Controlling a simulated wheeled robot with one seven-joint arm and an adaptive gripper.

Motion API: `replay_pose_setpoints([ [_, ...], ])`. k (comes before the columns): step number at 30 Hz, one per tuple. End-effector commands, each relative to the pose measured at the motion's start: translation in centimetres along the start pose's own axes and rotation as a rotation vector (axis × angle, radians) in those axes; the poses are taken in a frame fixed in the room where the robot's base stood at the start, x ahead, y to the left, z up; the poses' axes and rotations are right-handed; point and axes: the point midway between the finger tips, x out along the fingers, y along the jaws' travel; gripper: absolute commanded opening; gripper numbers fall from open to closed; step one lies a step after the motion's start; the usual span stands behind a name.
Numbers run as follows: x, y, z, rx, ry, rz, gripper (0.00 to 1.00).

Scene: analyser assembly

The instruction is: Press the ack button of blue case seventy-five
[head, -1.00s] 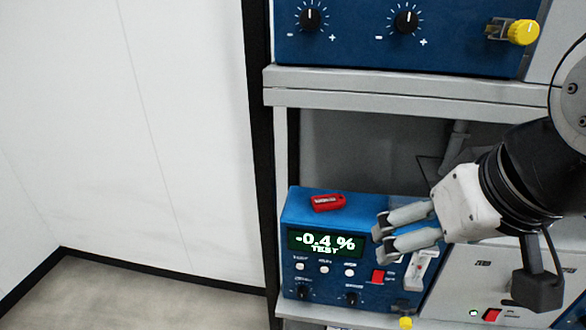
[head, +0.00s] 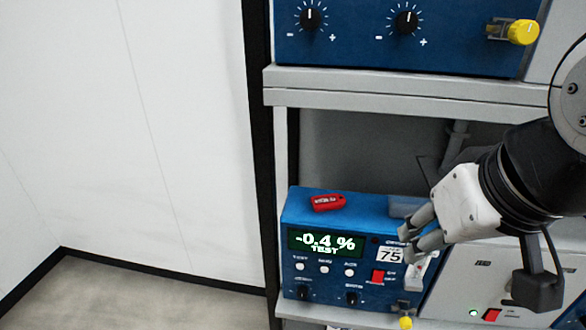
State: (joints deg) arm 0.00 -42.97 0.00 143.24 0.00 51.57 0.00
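The blue case (head: 312,205) marked with a "75" label (head: 390,255) stands on the lower shelf, its sloped front toward me. Its display (head: 325,242) reads "-0.4 % TEST". Three white buttons sit in a row below the display; the rightmost is the ack button (head: 349,272), its small caption blurred. My gripper (head: 408,241) is over the case's right end, right of the button and apart from it. Nothing shows between its fingers. The fingertips are small and partly overlap the case's front, so their spread is unclear.
A red tag (head: 327,202) lies on the case top. A red switch (head: 378,276), black knobs (head: 351,298) and a yellow knob (head: 405,323) are close by. A grey case (head: 480,270) stands to the right. The shelf board (head: 400,86) and upper blue case (head: 450,50) are above.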

Motion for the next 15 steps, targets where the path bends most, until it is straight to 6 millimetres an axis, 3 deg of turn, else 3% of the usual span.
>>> replay_pose_setpoints([
  [1, 0.00, 0.00, 0.00, 0.000, 0.000, 0.000, 0.10],
  [3, 0.00, 0.00, 0.00, 0.000, 0.000, 0.000, 0.00],
  [15, 0.00, 0.00, 0.00, 0.000, 0.000, 0.000, 0.00],
])
